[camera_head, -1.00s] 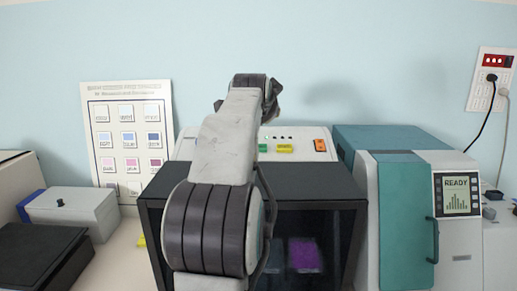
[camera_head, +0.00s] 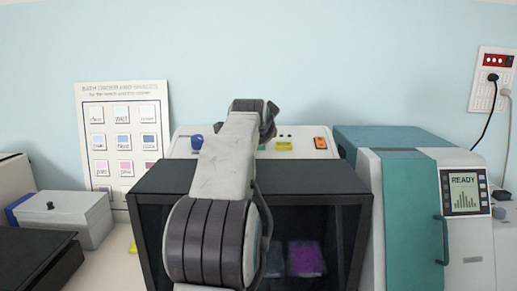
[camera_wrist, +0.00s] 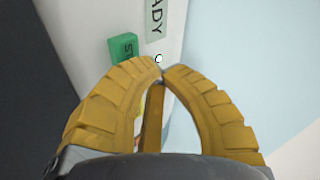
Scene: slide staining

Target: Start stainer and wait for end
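The stainer is a dark box (camera_head: 320,178) with a glass front, with a white control panel (camera_head: 305,134) behind its top. The panel has a blue knob (camera_head: 197,142), a yellow button (camera_head: 284,146) and an orange switch (camera_head: 320,143). A green button (camera_wrist: 124,48) with partly hidden lettering shows in the wrist view, beside a label ending in "ADY" (camera_wrist: 155,15). My gripper (camera_wrist: 161,70) has its yellow fingertips together with nothing between them. The tips are near the green button's right side in the picture; contact cannot be told. In the head view my arm hides the fingers.
A teal and white machine (camera_head: 408,190) with a "READY" screen (camera_head: 465,193) stands close on the right. A grey box (camera_head: 70,212) and a dark flat device (camera_head: 35,262) are on the left. A chart (camera_head: 122,150) stands against the wall. A purple item (camera_head: 306,258) shows behind the glass.

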